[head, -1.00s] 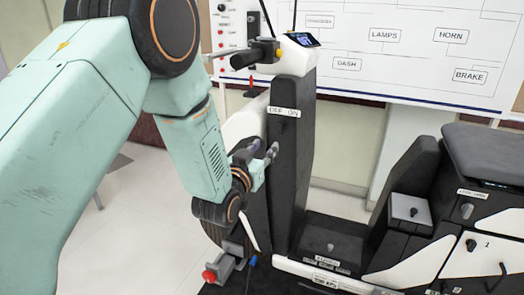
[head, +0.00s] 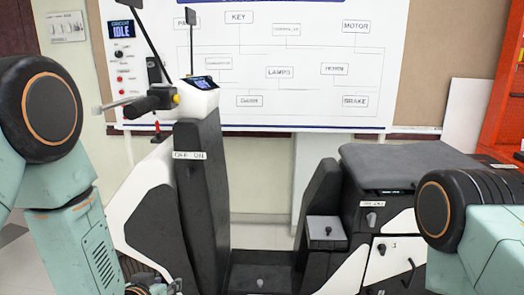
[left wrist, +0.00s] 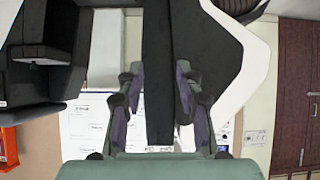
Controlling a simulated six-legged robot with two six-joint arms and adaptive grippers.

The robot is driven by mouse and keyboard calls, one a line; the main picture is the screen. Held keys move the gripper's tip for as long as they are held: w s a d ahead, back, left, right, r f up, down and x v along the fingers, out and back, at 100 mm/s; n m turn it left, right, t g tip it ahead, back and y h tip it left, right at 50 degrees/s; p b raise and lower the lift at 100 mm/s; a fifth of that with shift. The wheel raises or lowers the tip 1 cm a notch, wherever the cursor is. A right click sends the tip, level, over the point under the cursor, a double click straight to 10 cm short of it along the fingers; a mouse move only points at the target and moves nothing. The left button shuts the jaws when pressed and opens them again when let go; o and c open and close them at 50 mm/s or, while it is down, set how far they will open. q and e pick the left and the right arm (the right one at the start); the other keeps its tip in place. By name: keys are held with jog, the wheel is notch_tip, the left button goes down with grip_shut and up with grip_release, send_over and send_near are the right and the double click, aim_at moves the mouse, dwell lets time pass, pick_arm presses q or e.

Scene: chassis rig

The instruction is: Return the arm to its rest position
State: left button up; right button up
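My left arm (head: 90,245) hangs down at the left edge of the head view, left of the scooter-like chassis rig. Its wrist is cut off by the bottom edge there. In the left wrist view my left gripper (left wrist: 158,85) has its two fingers spread apart with nothing held between them. The rig's black front column (left wrist: 158,50) shows beyond the fingers, upside down. My right arm (head: 480,235) comes in at the right edge of the head view, in front of the rig's seat end. Its gripper is out of view.
The chassis rig has a handlebar (head: 150,101), a tall black front column (head: 203,215) and a dark seat (head: 400,165). A white diagram board (head: 260,100) stands behind it. An orange-red frame (head: 505,100) stands at the right. Pale floor (head: 258,236) shows behind the rig.

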pick_arm(q)
jog(key=s+f+g, duration=0.3)
jog(key=s+f, duration=0.3)
jog(key=s, duration=0.5)
jog(key=s+f+g+b, duration=0.1)
jog(key=s+f+g, duration=0.3)
jog(key=s, duration=0.7)
jog(key=s+f+g, duration=0.4)
jog(key=s+f, duration=0.3)
jog(key=s, duration=0.5)
jog(key=shift+f, duration=0.3)
